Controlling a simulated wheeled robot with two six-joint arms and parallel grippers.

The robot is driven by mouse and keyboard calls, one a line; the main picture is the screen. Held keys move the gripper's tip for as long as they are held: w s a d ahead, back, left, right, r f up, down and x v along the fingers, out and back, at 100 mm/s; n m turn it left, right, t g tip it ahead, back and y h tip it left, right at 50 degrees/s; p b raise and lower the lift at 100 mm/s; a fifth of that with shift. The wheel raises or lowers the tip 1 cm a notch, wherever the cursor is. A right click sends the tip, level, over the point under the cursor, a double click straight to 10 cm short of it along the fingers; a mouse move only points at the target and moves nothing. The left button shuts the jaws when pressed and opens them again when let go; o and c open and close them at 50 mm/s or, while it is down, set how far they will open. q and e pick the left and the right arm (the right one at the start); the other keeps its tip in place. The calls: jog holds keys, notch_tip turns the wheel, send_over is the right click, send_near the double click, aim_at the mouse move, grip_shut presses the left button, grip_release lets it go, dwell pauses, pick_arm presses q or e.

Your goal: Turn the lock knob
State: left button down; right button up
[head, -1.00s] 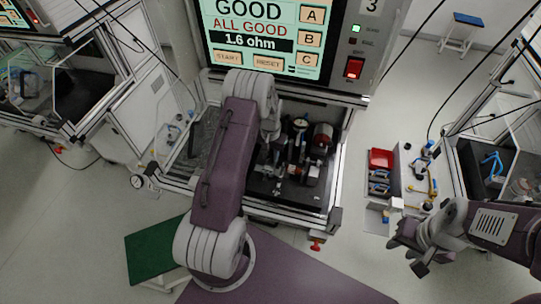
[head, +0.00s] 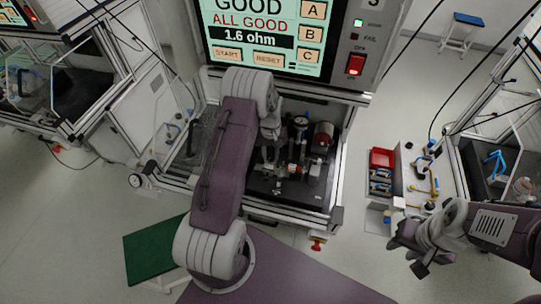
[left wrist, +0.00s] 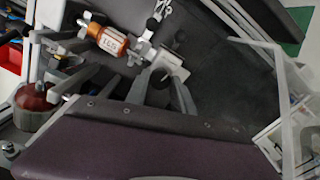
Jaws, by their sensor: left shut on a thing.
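The test station (head: 335,215) stands in the middle of the head view, and my left arm reaches into it from above. My left gripper (head: 268,158) is partly hidden by the arm there. In the left wrist view its two grey fingers (left wrist: 160,85) close around a small dark knob (left wrist: 158,76) by a light metal block (left wrist: 172,62). The knob's turn angle is hard to tell. A copper-coloured stator (left wrist: 110,41) with a white label sits in the fixture beside the fingers. My right gripper (head: 408,257) is empty and open, away from the station at the right.
The screen (head: 262,35) reads GOOD, ALL GOOD and 1.6 ohm. A red switch (head: 356,65) and a lit green lamp (head: 358,23) are beside it. A red bin (head: 381,158) stands right of the station. A dark red round part (left wrist: 36,97) shows near the fixture.

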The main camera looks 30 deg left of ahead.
aim_at(271, 157)
pick_arm(q)
jog(key=n+b, duration=0.1)
jog(key=n, duration=0.4)
jog(key=shift+n, duration=0.3)
jog(key=n, duration=0.5)
jog(key=shift+n+b, duration=0.3)
jog(key=shift+b, duration=0.05)
jog(key=shift+w+r, duration=0.1)
jog(key=c, duration=1.1)
grip_release()
jog(key=shift+d, duration=0.1)
jog(key=shift+r, duration=0.2)
notch_tip(271, 157, up, 9)
jog(key=shift+f+b, duration=0.15)
jog(key=shift+b, duration=0.85)
